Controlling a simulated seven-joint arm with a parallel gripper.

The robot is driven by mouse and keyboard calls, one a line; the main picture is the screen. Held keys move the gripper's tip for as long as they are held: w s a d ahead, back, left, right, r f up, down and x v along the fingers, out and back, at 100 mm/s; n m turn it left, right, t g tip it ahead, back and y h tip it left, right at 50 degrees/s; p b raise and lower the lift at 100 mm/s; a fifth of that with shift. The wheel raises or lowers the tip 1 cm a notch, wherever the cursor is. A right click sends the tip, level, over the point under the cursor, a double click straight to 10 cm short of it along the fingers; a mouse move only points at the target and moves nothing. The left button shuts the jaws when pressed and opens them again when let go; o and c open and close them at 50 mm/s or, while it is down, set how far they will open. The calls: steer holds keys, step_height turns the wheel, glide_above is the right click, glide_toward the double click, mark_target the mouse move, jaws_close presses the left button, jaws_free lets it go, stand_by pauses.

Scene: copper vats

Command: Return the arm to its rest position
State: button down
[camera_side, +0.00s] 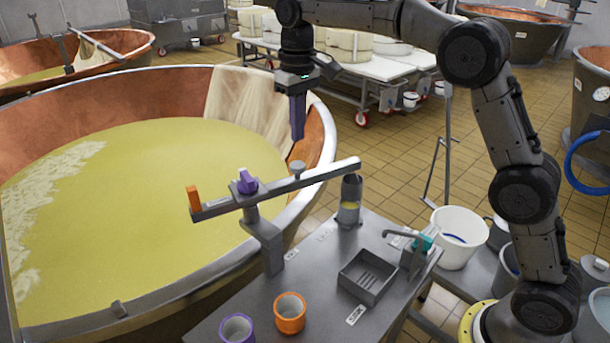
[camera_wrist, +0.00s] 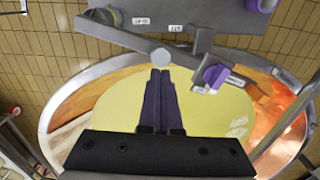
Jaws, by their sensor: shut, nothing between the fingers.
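My gripper (camera_side: 297,138) hangs from my arm above the right rim of the big copper vat (camera_side: 60,112), with its purple fingers pointing down. The fingers are together and hold nothing; they also show closed in the wrist view (camera_wrist: 160,74). The fingertips are close to the grey bar (camera_side: 318,176) of the stand, near its round knob (camera_side: 298,168); I cannot tell the exact gap. My arm reaches in from the right, bent high over the work.
A purple piece (camera_side: 247,182) and an orange piece (camera_side: 194,199) sit on the bar. The bench (camera_side: 325,262) holds a purple cup (camera_side: 237,329), an orange cup (camera_side: 290,313), a metal cylinder (camera_side: 349,200) and a grey tray (camera_side: 368,278). A white bucket (camera_side: 460,250) stands right.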

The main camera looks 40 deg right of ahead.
steer(key=s+d+r+t, duration=0.2)
steer(key=s+d+r, duration=0.1)
steer(key=s+r, duration=0.8)
steer(key=s+d+f+t, duration=0.1)
steer(key=s+f+t, duration=0.1)
steer(key=s, duration=1.1)
steer(key=s+d+f+t, duration=0.1)
steer(key=s+f, duration=0.8)
steer(key=f, duration=0.3)
steer(key=shift+s+f+t, duration=0.15)
steer(key=shift+s+t, duration=0.05)
steer(key=shift+t, duration=0.1)
